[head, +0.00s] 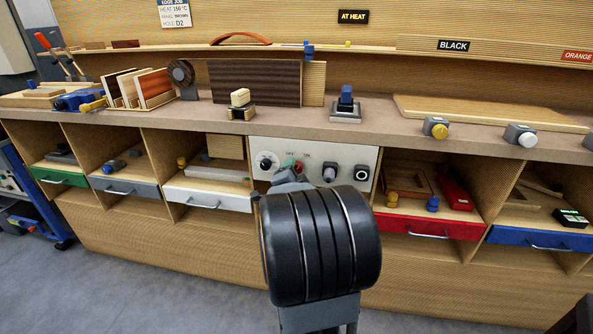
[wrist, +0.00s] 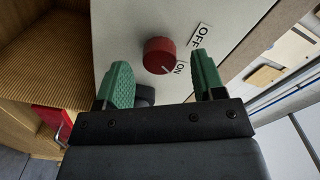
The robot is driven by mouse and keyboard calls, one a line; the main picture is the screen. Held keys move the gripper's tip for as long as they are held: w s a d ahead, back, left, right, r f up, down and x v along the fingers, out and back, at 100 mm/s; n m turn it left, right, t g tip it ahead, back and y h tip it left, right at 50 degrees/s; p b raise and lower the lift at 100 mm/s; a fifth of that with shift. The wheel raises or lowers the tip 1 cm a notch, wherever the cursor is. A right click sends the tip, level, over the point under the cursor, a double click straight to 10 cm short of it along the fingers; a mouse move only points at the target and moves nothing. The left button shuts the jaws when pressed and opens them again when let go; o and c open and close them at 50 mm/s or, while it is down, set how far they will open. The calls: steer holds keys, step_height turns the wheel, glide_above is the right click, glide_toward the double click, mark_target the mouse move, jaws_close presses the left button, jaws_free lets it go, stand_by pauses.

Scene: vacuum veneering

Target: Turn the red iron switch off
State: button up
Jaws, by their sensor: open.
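The red iron switch (wrist: 159,55) is a round red knob on a pale control panel (wrist: 130,25). In the wrist view, its white mark points at the ON label (wrist: 180,67); the OFF label (wrist: 202,35) is beside it. My gripper (wrist: 162,80) is open, with one green finger on each side below the knob. Nothing is between the fingers, and they look apart from the knob; exact depth is unclear. In the head view, the panel (head: 315,151) is in the bench front, and my arm and gripper (head: 290,172) partly hide the red knob.
A red drawer (head: 425,225) is at right and a white drawer (head: 207,196) at left. The bench top (head: 290,122) above holds wooden panels and blocks.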

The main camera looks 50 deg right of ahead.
steer(key=shift+w+d, duration=0.4)
steer(key=shift+d, duration=0.2)
steer(key=shift+c, duration=0.4)
steer(key=c, duration=0.9)
steer(key=shift+o, duration=0.2)
steer(key=n, duration=0.5)
steer(key=shift+n, duration=0.4)
steer(key=n+p, duration=0.1)
steer(key=n, duration=0.4)
steer(key=shift+n, duration=0.7)
